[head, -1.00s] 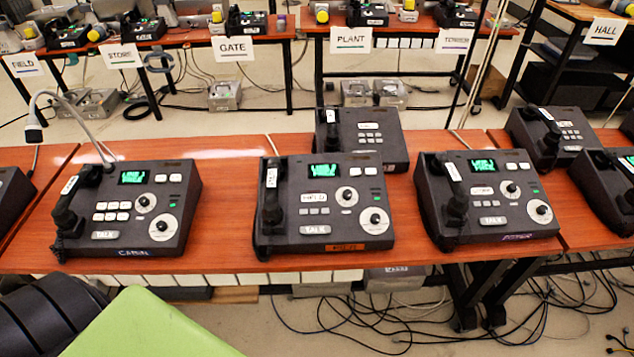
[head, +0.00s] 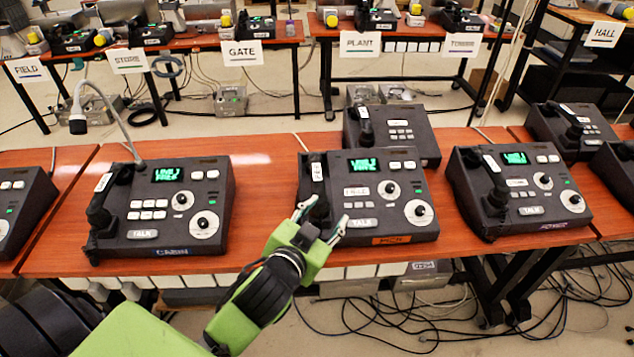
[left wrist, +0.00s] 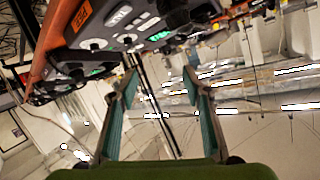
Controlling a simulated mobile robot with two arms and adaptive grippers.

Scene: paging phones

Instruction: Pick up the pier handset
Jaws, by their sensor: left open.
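A dark desk phone with an orange label (head: 391,239) stands in the middle of the near table; I cannot read the label surely as pier. Its black handset (head: 314,187) rests in the cradle on the phone's left side. My left gripper (head: 325,214) is open and empty at the phone's front edge, near the handset's lower end, which a finger partly hides. In the left wrist view, the open fingers (left wrist: 160,88) have nothing between them. The orange label (left wrist: 83,14) shows there tilted at top left. My right gripper is not in view.
A similar phone with a blue label (head: 171,251) and a gooseneck microphone (head: 78,122) stand to the left. Another phone (head: 522,190) stands to the right, and a smaller unit (head: 398,135) behind. Bare table (head: 262,175) lies between the left and middle phones.

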